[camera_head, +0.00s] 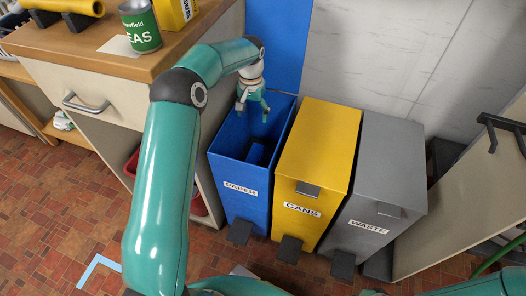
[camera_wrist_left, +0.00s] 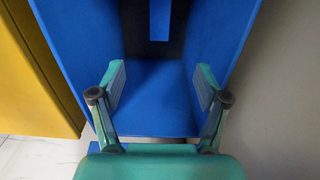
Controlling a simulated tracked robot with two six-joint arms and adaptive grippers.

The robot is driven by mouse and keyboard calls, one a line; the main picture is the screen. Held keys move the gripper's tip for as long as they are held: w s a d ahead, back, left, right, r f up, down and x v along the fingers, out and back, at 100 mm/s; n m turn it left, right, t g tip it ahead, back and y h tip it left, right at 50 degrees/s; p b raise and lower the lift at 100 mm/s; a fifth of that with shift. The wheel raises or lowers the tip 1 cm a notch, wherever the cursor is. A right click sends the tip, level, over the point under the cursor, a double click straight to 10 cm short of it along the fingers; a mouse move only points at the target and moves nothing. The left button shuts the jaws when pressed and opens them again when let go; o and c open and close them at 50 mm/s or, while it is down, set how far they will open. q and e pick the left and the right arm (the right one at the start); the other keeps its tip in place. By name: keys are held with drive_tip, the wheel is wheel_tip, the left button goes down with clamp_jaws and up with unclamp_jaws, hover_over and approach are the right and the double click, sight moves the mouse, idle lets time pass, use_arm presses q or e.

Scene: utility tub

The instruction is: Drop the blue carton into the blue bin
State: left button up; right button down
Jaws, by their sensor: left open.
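The blue bin (camera_head: 235,184), labelled PAPER, stands open at the left end of a row of bins. My left gripper (camera_head: 253,104) hangs over its open top, with the fingers apart and nothing between them. In the left wrist view the open fingers (camera_wrist_left: 160,92) point into the bin, whose blue inner walls (camera_wrist_left: 226,40) show around them. A small blue shape (camera_wrist_left: 160,20) shows against the dark inside of the bin; I cannot tell for sure that it is the blue carton. No other blue carton is in view. My right gripper is not in view.
A yellow CANS bin (camera_head: 316,160) and a grey WASTE bin (camera_head: 381,180) stand right of the blue bin, both with lids down. A wooden-topped counter (camera_head: 90,58) at the left holds a green can (camera_head: 140,28) and a yellow box (camera_head: 175,12). Tiled floor lies in front.

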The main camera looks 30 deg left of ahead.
use_arm(q)
wheel_tip(320, 180, up, 10)
idle(0.4)
idle(0.3)
